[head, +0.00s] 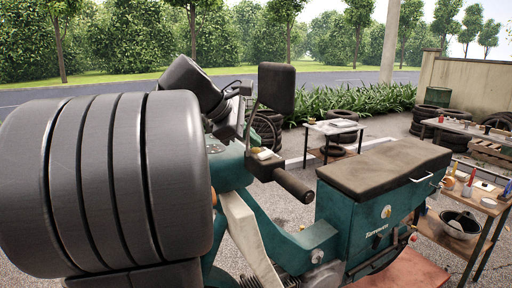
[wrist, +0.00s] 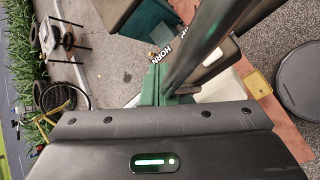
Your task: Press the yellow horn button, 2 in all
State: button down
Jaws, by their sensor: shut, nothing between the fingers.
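My gripper (head: 238,128) is shut and empty, close to the handlebar left of the mirror stem. Its fingertips are hard to make out, and I cannot tell whether they touch anything.
The black mirror (head: 276,88) and its stem rise close to my gripper. The dark handlebar grip (head: 293,184) points right. A dark seat lid (head: 385,163) tops the teal body. Tool tables stand behind and right. My arm hides the left side.

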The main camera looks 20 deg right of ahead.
aim_at(252, 152)
dwell(0.3)
jog(key=shift+r+p, duration=0.85)
jog(key=shift+p, duration=0.15)
notch_tip(252, 152, up, 3)
jog(key=p, duration=0.3)
jog(key=shift+r, duration=0.1)
jog(key=shift+r+p, duration=0.5)
jog(key=shift+r, duration=0.4)
dwell(1.4)
